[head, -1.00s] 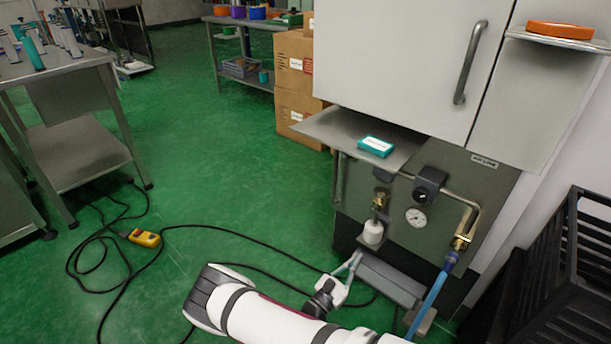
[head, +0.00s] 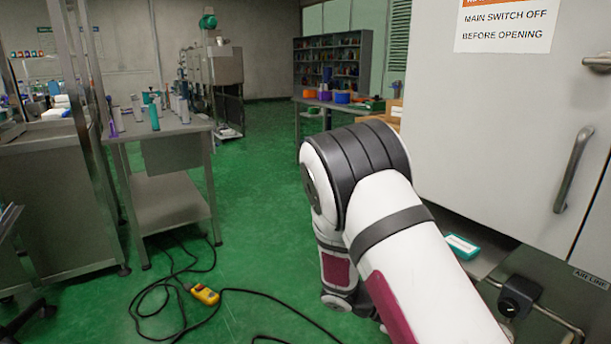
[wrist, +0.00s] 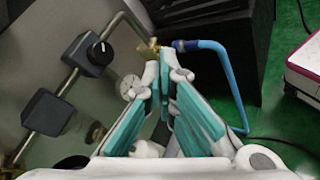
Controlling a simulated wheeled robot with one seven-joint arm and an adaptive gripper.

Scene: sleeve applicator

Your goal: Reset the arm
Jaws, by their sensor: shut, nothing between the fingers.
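My arm (head: 382,235) rises in the right middle of the head view, bent at a dark ribbed joint. My gripper is out of sight there. In the wrist view my gripper (wrist: 163,75) has its two teal-padded fingers together at the tips, with nothing held. It hangs in front of the air-line panel (wrist: 110,65). Past the fingertips are a brass fitting (wrist: 148,48) and a blue hose (wrist: 222,70). I cannot tell how far the fingers are from the panel.
A white cabinet (head: 500,120) stands close on the right, with a teal-and-white box (head: 462,245) below its door. A steel table (head: 170,130) with bottles is at left. A yellow pendant (head: 205,294) and black cables lie on the green floor, which is open in the middle.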

